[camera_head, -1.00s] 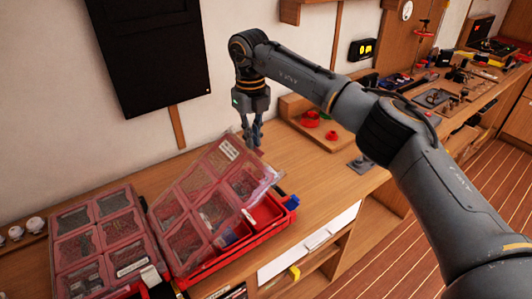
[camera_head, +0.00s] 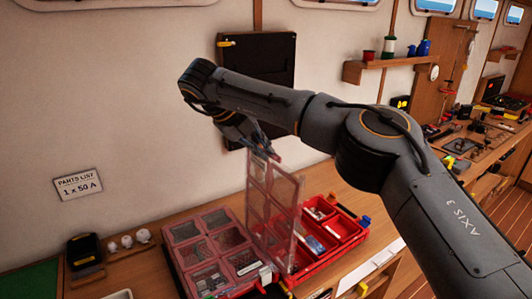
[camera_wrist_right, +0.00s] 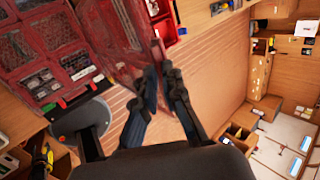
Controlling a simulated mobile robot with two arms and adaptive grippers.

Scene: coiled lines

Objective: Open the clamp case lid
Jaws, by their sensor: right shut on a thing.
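The clamp case is a red case on the wooden bench, with its open compartment tray (camera_head: 335,232) showing small parts inside. Its clear, red-framed lid (camera_head: 272,208) stands raised, close to upright, at the tray's left side. My right gripper (camera_head: 262,152) is shut on the lid's upper edge. In the right wrist view the fingers (camera_wrist_right: 160,90) close around the lid's edge (camera_wrist_right: 128,45). My left gripper is in neither view.
A second red case (camera_head: 213,252) with a closed clear lid lies just left of the raised lid. A dark panel (camera_head: 258,75) is on the wall behind my right arm.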

